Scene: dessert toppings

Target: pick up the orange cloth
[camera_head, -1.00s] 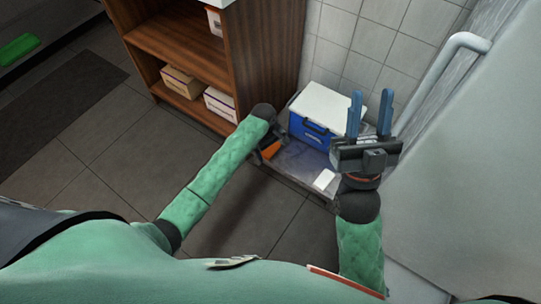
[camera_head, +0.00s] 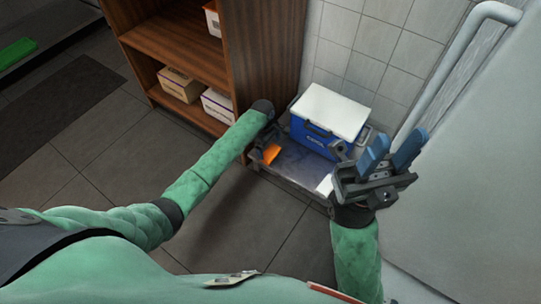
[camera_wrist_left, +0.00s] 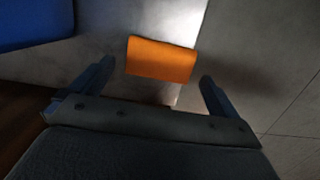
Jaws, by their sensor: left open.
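The orange cloth (camera_head: 271,153) lies on the low grey platform (camera_head: 296,167), near its left front edge. In the left wrist view the cloth (camera_wrist_left: 161,59) is a folded rectangle, ahead of my left gripper (camera_wrist_left: 155,84) and between the lines of its two fingers. My left gripper is open and empty. In the head view its fingers are mostly hidden by my wrist, beside the cloth. My right gripper (camera_head: 390,150) is raised at the right, with its two blue fingers apart and nothing between them.
A blue cooler with a white lid (camera_head: 331,112) stands on the platform right of the cloth. A white item (camera_head: 325,184) lies at the platform's front. A wooden shelf (camera_head: 258,50) stands behind on the left, and a white pipe (camera_head: 455,60) runs at right.

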